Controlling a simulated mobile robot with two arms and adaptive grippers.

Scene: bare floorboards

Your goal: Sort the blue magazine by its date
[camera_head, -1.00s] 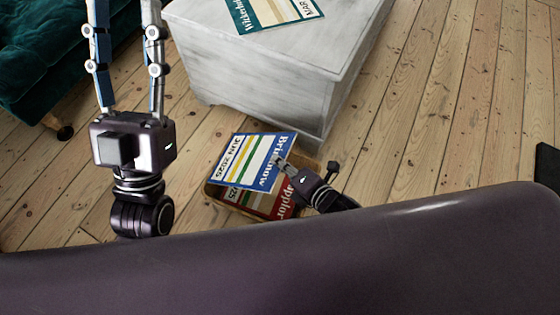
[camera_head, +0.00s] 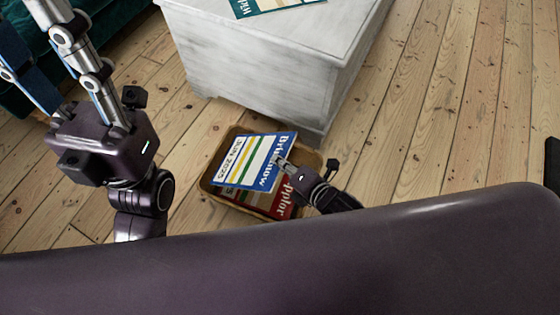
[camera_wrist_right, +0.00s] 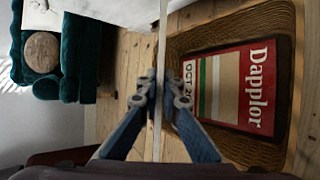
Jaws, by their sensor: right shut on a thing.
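The blue magazine (camera_head: 243,158), marked "Brixnow" and "JUN 2025", is held over the wicker basket (camera_head: 207,181). My right gripper (camera_head: 281,163) is shut on its right edge. In the right wrist view the magazine is a thin upright edge (camera_wrist_right: 161,52) between the fingers. A red magazine (camera_head: 278,201) lies in the basket, partly covered by the blue one in the head view. The wrist view shows it as "Dapplor" (camera_wrist_right: 236,88), with "OCT" and a cut-off year. My left gripper (camera_head: 50,62) is at the upper left, fingers apart and nothing seen between them, tips partly cropped.
A white wooden chest (camera_head: 265,55) stands just behind the basket, with a green-edged magazine (camera_head: 275,5) on top, cut by the frame. A dark green sofa (camera_head: 20,95) is at far left. A dark object (camera_head: 552,165) is at the right edge. Floorboards to the right are clear.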

